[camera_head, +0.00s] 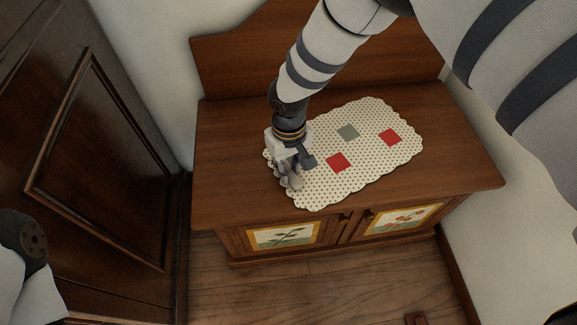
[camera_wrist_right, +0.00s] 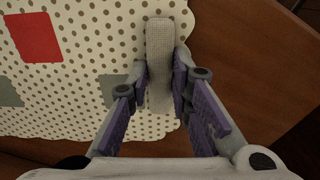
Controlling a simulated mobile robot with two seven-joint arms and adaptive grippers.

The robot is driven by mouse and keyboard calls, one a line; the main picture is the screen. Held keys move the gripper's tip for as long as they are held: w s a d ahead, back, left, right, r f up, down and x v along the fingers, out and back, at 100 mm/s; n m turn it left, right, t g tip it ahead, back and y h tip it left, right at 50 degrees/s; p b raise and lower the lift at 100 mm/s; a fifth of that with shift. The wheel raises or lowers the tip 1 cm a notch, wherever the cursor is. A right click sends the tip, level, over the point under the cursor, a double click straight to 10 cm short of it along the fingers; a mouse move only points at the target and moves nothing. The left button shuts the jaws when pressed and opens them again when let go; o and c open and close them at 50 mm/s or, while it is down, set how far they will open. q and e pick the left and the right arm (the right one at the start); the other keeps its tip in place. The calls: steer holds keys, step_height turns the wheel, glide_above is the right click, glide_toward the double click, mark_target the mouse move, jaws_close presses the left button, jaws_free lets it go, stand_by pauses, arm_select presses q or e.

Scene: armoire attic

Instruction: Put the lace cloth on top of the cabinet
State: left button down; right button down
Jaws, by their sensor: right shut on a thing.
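The lace cloth (camera_head: 365,165) is cream with dark dots, a scalloped edge, two red squares and a grey-green one. It lies spread nearly flat on the cabinet's brown wooden top (camera_head: 455,145), its front edge close to the top's front edge. My right gripper (camera_head: 292,178) is at the cloth's left end, shut on the cloth there. In the right wrist view the cloth (camera_wrist_right: 95,50) fills the left side, and a pale textured strip shows between the fingers (camera_wrist_right: 158,85). The exact pinch is partly hidden by the fingers. My left gripper is out of view.
The cabinet has a raised back board (camera_head: 230,65) and two painted doors (camera_head: 285,236) at the front. A dark panelled wooden armoire (camera_head: 100,160) stands close on the left. White walls are behind and right. Bare cabinet top shows around the cloth.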

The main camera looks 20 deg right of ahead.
steer(key=shift+f, duration=0.1)
steer(key=c, duration=1.5)
jaws_free()
steer(key=shift+o, duration=0.2)
